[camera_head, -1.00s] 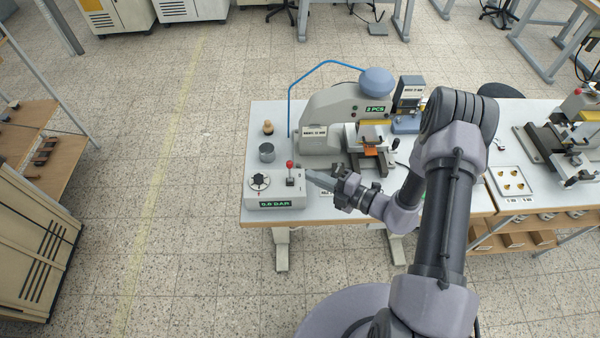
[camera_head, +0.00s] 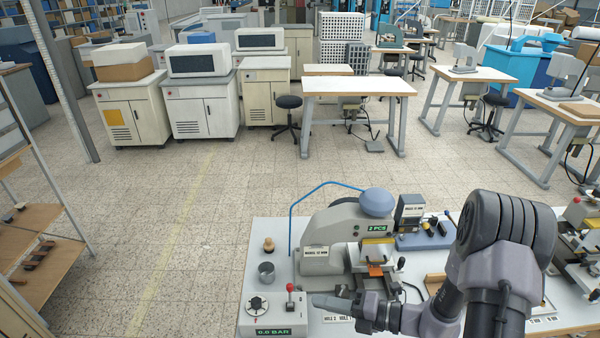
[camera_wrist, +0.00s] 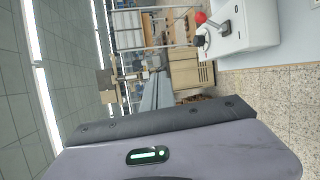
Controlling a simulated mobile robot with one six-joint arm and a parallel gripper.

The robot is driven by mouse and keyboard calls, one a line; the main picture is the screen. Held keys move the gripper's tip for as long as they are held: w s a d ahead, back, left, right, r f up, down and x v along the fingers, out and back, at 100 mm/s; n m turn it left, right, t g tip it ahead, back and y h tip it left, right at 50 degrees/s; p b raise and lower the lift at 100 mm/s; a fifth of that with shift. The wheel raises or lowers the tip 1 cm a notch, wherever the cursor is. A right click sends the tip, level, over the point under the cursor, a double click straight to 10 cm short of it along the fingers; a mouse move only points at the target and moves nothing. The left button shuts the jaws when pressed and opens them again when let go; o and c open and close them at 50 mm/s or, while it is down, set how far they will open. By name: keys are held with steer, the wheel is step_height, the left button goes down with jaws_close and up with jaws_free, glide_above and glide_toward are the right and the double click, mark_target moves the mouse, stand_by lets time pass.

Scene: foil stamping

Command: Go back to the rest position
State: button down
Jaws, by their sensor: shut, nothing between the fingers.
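My gripper (camera_head: 318,298) is shut and empty, held level over the front of the white bench (camera_head: 256,238), pointing left. It is just right of the red-knobbed lever (camera_head: 291,290) on the control box (camera_head: 272,312), seemingly apart from it. In the wrist view the red knob (camera_wrist: 201,18) and the white box (camera_wrist: 245,25) show at upper right, beyond the grey gripper body (camera_wrist: 170,150) with its lit green strip. The stamping machine (camera_head: 335,235) with the blue round top stands behind the gripper.
A metal cup (camera_head: 266,272) and a wooden-handled stamp (camera_head: 268,244) stand left of the machine. A blue tube (camera_head: 291,225) arches above it. Shelves (camera_head: 45,250) stand at far left. The floor (camera_head: 170,220) between is clear. Worktables and cabinets (camera_head: 202,105) are at the back.

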steer(key=s+a+r+n+g+h+b, duration=0.2)
steer(key=s+a+n+g+h+b, duration=0.15)
steer(key=s+n, duration=0.45)
steer(key=s+a+r+n+g+h+b, duration=0.2)
steer(key=s+r+n+g+b, duration=0.15)
steer(key=n, duration=0.75)
steer(key=s+d+n+t+h+b, duration=0.6)
steer(key=s+d+n+h+b, duration=0.1)
steer(key=n, duration=0.8)
steer(key=shift+r+n, duration=0.4)
steer(key=shift+s, duration=0.1)
